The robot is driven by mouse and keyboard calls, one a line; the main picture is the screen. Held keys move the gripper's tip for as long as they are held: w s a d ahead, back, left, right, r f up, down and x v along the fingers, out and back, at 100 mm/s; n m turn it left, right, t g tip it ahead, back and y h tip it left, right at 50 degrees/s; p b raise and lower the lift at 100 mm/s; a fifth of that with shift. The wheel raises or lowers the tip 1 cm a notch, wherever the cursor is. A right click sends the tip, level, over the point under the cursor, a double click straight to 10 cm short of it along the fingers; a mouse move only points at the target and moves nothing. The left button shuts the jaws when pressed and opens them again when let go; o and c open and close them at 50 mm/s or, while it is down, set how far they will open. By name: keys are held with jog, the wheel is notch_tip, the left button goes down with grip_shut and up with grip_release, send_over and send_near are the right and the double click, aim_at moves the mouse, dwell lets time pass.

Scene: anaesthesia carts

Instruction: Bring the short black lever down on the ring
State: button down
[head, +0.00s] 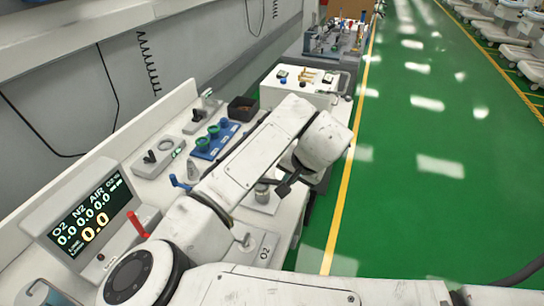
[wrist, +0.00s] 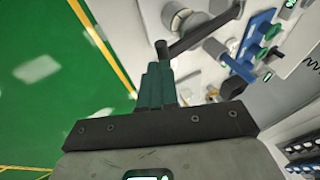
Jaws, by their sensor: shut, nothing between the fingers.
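The black lever (wrist: 200,36) runs across the top of the wrist view, with a block-like end at its left. My gripper (wrist: 155,70) is shut and empty, its teal fingertips close to that end; I cannot tell whether they touch. A round grey, ring-like part (wrist: 180,18) shows beside the lever, apparently lower, on a white plate. In the head view my arm hides most of the lever. A silver cylinder (head: 262,190) on a white plate shows beside my arm, probably the same round part. The gap between lever and ring is not clear.
A blue panel with green knobs (head: 211,140), a black bin (head: 242,108) and a unit with a black handle (head: 151,157) stand on the white cart. A display (head: 88,213) and a red handle (head: 137,224) are at the near left. The green floor (head: 430,160) at right is open.

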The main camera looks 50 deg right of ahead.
jog(key=shift+s+d+f+b, duration=0.1)
jog(key=shift+s+f+b, duration=0.2)
jog(key=shift+f, duration=0.5)
jog(key=shift+s+d+f+b, duration=0.15)
jog(key=shift+f+b, duration=0.15)
jog(key=shift+f, duration=0.5)
jog(key=shift+r, duration=0.15)
jog(key=shift+r+p, duration=0.7)
jog(key=shift+p, duration=0.05)
jog(key=shift+r, duration=0.1)
